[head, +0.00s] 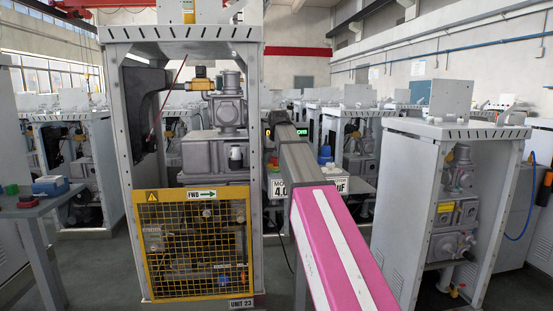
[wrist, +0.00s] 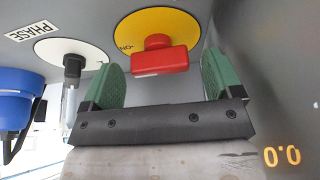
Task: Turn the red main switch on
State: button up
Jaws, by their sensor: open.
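The red main switch (wrist: 158,58) is a red bar-shaped knob on a round yellow plate (wrist: 190,38) in the wrist view. A small black marking, apparently ON seen upside down, is on the plate left of the knob. My gripper (wrist: 163,76) is open, with a green finger on each side of the red knob. The knob shows between the fingers with a gap on both sides; I cannot tell whether its depth is level with the fingertips. In the head view, my arm hides the gripper and the switch.
In the wrist view, a dark handle on a white disc (wrist: 52,50) and a blue part (wrist: 18,95) are left of the fingers. An orange display (wrist: 282,156) is at lower right. A caged frame (head: 195,240) stands left of my arm in the head view.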

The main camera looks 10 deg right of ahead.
jog(key=v, duration=1)
jog(key=shift+r, duration=0.25)
jog(key=shift+s, duration=0.1)
